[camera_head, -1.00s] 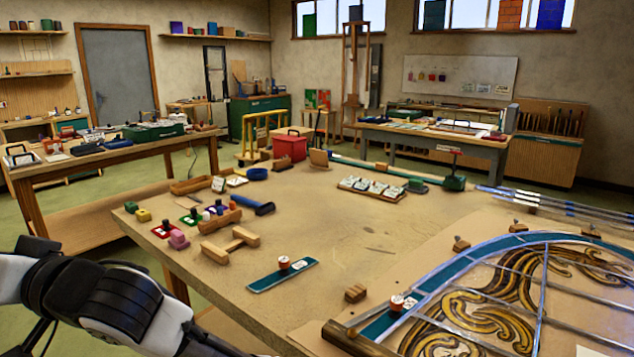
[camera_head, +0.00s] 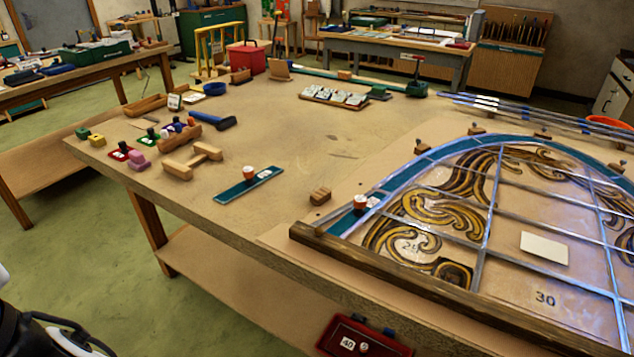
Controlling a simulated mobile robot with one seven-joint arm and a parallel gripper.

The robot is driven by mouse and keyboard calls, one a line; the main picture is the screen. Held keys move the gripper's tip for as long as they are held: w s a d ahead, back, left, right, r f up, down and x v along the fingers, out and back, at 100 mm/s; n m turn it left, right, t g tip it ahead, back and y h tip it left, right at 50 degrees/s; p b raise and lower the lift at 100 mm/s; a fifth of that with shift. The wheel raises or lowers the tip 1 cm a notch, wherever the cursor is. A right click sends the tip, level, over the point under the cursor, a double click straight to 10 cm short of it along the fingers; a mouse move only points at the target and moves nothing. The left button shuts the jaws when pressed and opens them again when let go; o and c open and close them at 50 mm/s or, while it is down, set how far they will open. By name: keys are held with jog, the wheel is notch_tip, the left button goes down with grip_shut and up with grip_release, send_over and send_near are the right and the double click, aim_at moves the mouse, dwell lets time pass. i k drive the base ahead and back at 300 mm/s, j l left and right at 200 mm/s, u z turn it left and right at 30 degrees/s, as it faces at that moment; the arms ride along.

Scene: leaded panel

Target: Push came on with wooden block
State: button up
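The leaded panel (camera_head: 450,215) lies on the right of the bench, with grey metal cames (camera_head: 487,216) between brown swirled glass pieces and a teal arched border. A small wooden block (camera_head: 320,196) sits on the bench just left of the panel's teal border, apart from it. Long silver came strips (camera_head: 520,109) lie at the bench's back right. Which came the task means, and how firmly any is seated, I cannot tell. My gripper is out of view; only a bit of my arm shows at the lower left.
A dark wooden batten (camera_head: 400,285) edges the panel's near side. A teal strip (camera_head: 232,193) bearing a small orange-and-white object lies left of the block. A red tray (camera_head: 335,325) is below the bench edge. The bench middle is clear.

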aim_at(318, 197)
jog(key=i+l+z, duration=0.1)
jog(key=i+l+u, duration=0.5)
jog(key=i+l, duration=0.25)
